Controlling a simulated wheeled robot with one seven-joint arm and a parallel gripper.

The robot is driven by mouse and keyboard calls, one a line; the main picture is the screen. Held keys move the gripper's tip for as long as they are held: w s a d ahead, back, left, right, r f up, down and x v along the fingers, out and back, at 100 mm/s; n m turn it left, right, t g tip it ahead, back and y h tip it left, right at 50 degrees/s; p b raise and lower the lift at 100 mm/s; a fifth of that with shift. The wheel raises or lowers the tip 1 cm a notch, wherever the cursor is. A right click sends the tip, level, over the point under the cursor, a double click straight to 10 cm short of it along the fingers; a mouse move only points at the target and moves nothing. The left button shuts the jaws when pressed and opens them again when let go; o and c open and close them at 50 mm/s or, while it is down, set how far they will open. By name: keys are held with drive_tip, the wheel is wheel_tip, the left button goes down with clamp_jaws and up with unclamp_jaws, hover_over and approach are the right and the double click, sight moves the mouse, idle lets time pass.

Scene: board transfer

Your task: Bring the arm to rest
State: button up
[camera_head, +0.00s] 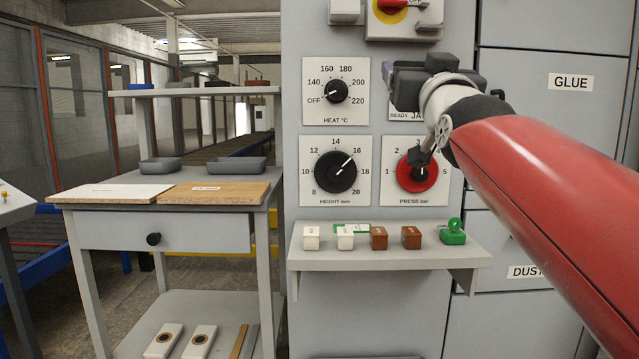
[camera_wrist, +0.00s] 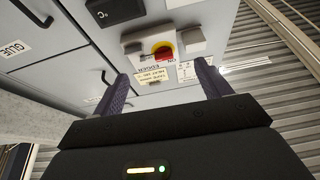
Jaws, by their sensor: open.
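My arm, with a red sleeve, reaches in from the right of the head view and is raised in front of the grey control panel (camera_head: 312,240). My gripper (camera_head: 390,75) is at its end, near the lights label, partly hidden by the wrist. In the wrist view my gripper (camera_wrist: 163,85) shows two dark purple fingers spread wide apart, with nothing between them. Beyond the fingers is a red switch on a yellow disc (camera_wrist: 163,51), with paper labels below it. The same switch (camera_head: 392,8) is at the top edge of the head view.
Dials for heat (camera_head: 336,91), height (camera_head: 335,171) and press (camera_head: 416,176) are on the panel. A shelf (camera_head: 380,260) below carries small white, brown and green blocks. A side table (camera_head: 110,217) with boards and grey trays stands left. Grey cabinets (camera_head: 570,110) stand behind my arm.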

drive_tip(key=s+f+g+p, duration=0.1)
drive_tip(key=s+f+g, duration=0.4)
drive_tip(key=f, duration=1)
drive_tip(key=s+f+g+p, duration=0.1)
drive_tip(key=s+f+g, duration=0.5)
drive_tip(key=s+f, duration=0.5)
drive_tip(key=s+f+g+p, duration=0.1)
drive_tip(key=s+f+g, duration=0.4)
drive_tip(key=f, duration=1.4)
drive_tip(key=s, duration=0.3)
drive_tip(key=shift+s+d+f+g, duration=0.15)
drive_tip(key=shift+s+f+g, duration=0.1)
drive_tip(key=shift+g, duration=0.15)
